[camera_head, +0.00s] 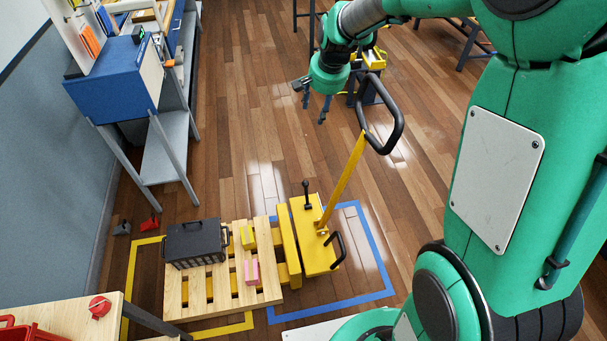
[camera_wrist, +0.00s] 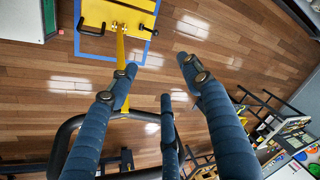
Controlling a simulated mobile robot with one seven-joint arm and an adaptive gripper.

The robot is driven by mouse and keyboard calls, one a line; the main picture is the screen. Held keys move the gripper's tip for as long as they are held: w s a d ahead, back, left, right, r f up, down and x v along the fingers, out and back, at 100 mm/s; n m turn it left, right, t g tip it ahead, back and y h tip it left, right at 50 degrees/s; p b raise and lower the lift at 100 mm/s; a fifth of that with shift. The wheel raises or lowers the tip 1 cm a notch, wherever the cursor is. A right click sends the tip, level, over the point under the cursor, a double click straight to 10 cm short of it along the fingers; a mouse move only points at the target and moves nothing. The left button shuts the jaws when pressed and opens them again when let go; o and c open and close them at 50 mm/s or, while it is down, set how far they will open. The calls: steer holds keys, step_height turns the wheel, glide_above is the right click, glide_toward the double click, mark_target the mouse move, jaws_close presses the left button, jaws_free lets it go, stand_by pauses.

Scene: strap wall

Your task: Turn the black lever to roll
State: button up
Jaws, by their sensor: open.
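The black lever (camera_head: 307,194) stands upright on the yellow pallet jack body (camera_head: 312,255), left of the foot of its yellow bar (camera_head: 343,180). In the wrist view the lever (camera_wrist: 147,30) is near the top, right of the bar's foot. The black loop handle (camera_head: 398,126) tops the bar. My gripper (camera_head: 314,106) is open and empty, high above the floor, left of the loop handle and well apart from the lever. Its blue fingers (camera_wrist: 158,75) spread across the wrist view and partly cover the loop handle. Markings beside the lever are too small to read.
A second black handle (camera_head: 336,249) is on the jack's right side. A blue-topped bench (camera_head: 115,85) is left.

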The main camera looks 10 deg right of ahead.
steer(key=w+f+m, duration=0.2)
steer(key=w+f, duration=0.6)
steer(key=f, duration=0.2)
steer(key=m+g, duration=0.2)
steer(key=m, duration=0.2)
glide_above(306, 182)
steer(key=s, duration=0.2)
step_height(306, 182, down, 39)
steer(key=shift+d+f, duration=0.1)
steer(key=shift+d, duration=0.35)
steer(key=shift+f, duration=0.15)
steer(key=shift+w+a+f+b, duration=0.15)
steer(key=shift+w+f+b, duration=0.25)
steer(key=shift+f, duration=1.8)
steer(key=shift+w+a+f+b, duration=0.25)
steer(key=shift+f+b, duration=0.3)
steer(key=shift+f, duration=1.7)
steer(key=shift+w+a+f+b, duration=0.1)
steer(key=shift+w+f+b, duration=0.3)
steer(key=shift+f, duration=1.8)
steer(key=shift+s, duration=0.1)
jaws_close()
